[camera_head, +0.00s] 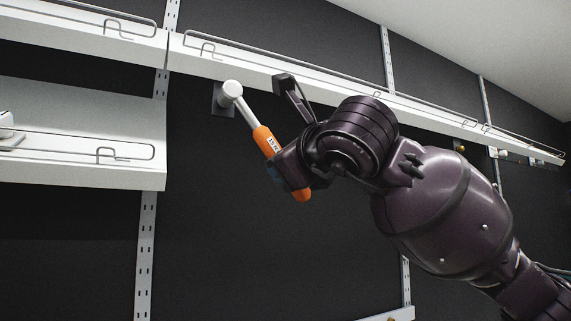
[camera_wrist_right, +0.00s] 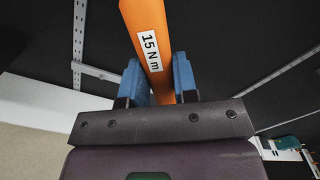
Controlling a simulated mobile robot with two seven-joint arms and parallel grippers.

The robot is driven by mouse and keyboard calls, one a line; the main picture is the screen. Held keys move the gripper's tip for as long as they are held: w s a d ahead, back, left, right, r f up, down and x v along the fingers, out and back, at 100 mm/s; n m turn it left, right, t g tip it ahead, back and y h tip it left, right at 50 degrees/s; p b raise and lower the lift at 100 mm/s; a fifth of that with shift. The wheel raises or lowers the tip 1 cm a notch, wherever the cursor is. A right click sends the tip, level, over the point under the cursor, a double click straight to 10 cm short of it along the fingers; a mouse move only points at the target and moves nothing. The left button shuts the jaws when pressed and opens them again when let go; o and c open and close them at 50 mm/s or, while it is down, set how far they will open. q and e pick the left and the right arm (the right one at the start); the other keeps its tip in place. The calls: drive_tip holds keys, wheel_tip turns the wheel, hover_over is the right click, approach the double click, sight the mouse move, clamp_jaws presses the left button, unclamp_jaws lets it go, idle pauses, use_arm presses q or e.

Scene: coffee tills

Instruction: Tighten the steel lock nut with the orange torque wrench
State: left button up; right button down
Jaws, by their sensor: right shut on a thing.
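The orange torque wrench (camera_head: 264,138) is tilted, with its grey shaft running up and left to a round head. The wrench head (camera_head: 231,90) is at a dark square plate (camera_head: 219,103) on the black wall panel, under the shelf. The steel lock nut cannot be made out; the head may hide it. My right gripper (camera_head: 287,183) is shut on the orange handle. In the right wrist view, the handle (camera_wrist_right: 147,35), labelled 15 Nm, sits between the blue finger pads. My left gripper is in neither view.
A long white shelf (camera_head: 240,66) with a wire rail runs just above the wrench and my right arm. A lower white shelf (camera_head: 80,165) is at the left. Small fittings (camera_head: 459,147) sit under the shelf at the far right. The black wall below the wrench is clear.

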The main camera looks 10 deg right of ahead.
drive_tip(key=shift+s+d, duration=0.1)
drive_tip(key=shift+s, duration=0.25)
drive_tip(key=shift+s+b, duration=0.2)
drive_tip(key=shift+b, duration=0.2)
drive_tip(key=shift+s+d, duration=0.1)
drive_tip(key=shift+s, duration=0.1)
